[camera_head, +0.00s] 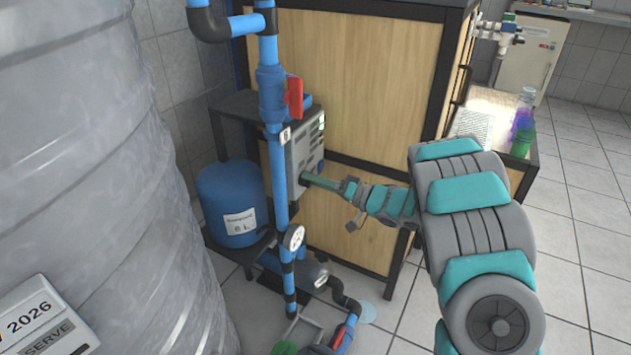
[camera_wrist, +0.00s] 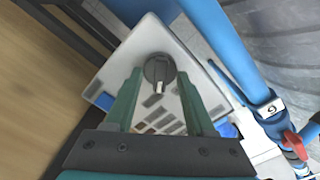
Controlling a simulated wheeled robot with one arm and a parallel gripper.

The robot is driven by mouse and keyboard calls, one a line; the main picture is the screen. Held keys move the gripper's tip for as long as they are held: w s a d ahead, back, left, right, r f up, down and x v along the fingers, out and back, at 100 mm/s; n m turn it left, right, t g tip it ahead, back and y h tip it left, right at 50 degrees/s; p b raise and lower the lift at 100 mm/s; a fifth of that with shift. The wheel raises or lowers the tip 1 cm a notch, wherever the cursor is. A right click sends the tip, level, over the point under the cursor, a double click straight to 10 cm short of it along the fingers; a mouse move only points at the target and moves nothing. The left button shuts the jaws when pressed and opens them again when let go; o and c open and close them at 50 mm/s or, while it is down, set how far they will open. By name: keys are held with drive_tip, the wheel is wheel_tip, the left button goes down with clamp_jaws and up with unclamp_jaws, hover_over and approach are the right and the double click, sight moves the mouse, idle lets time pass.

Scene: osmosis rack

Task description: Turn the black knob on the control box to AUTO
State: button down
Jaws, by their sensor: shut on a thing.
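The control box (camera_head: 311,135) is a grey panel mounted behind the blue vertical pipe in the head view. In the wrist view its light face (camera_wrist: 150,40) fills the middle and appears tilted. The black knob (camera_wrist: 158,70) is round, with a pale pointer mark toward the bottom of the picture. My gripper (camera_wrist: 159,80) has one green finger on each side of the knob and is shut on it. In the head view my gripper (camera_head: 307,180) reaches the lower part of the box, and the knob is hidden there. The AUTO label cannot be read.
A blue pipe (camera_head: 280,190) with a red-handled valve (camera_head: 294,97) runs just in front of the box. A blue pressure tank (camera_head: 231,190) stands left, and a large grey tank (camera_head: 110,170) fills the far left. A wooden cabinet (camera_head: 350,80) stands behind. Tiled floor is free at right.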

drive_tip(key=shift+c, duration=1.2)
unclamp_jaws()
drive_tip(key=shift+d, duration=0.1)
drive_tip(key=v, duration=0.7)
drive_tip(key=shift+s+d+b, duration=0.2)
drive_tip(key=shift+b, duration=0.15)
